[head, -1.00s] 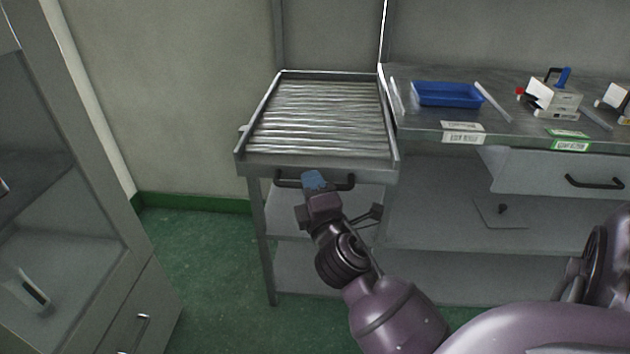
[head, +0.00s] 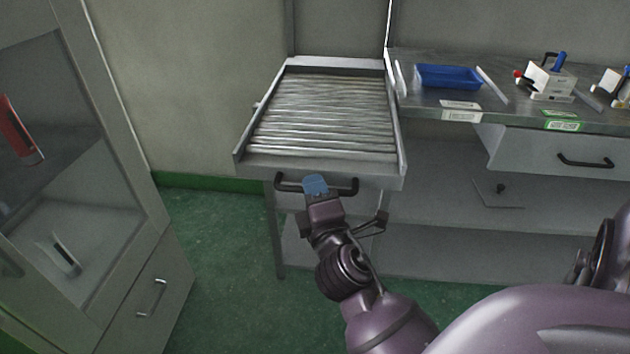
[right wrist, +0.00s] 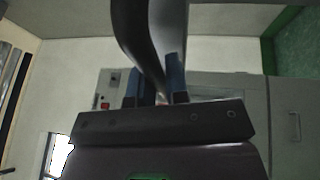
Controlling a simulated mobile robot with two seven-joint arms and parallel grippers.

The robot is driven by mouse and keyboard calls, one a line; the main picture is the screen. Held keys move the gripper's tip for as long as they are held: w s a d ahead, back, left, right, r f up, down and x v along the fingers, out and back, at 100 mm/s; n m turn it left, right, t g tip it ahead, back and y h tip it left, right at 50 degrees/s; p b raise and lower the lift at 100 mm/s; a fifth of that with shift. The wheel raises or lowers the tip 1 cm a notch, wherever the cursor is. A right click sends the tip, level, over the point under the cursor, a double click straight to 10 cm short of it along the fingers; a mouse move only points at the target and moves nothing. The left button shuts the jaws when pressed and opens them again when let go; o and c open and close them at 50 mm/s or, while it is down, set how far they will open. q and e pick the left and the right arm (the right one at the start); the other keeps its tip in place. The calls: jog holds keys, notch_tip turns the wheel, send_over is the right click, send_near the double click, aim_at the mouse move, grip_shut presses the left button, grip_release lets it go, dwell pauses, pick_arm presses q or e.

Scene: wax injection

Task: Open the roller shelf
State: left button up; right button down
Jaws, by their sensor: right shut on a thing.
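The roller shelf (head: 325,115) is a metal tray of silver rollers in a grey frame, with a black bar handle (head: 289,183) on its front. It sticks out a little past the front of its stand. My right gripper (head: 316,185), with blue fingertips, is shut on the handle near its middle. In the right wrist view the dark handle (right wrist: 138,35) passes between the blue fingers of my right gripper (right wrist: 155,85). My left gripper is not in view.
A grey table (head: 430,103) on the right holds a blue tray (head: 448,77) and small devices (head: 548,79). A partly open drawer (head: 545,150) hangs below it. A cabinet (head: 150,235) stands on the left. Green floor (head: 225,265) is free between.

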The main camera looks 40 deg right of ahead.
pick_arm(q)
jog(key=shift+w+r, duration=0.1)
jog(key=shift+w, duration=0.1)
pick_arm(e)
jog(key=shift+s, duration=0.1)
jog(key=c, duration=1.1)
grip_release()
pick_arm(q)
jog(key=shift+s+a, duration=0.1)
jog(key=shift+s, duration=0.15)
pick_arm(e)
jog(key=shift+s+a, duration=0.1)
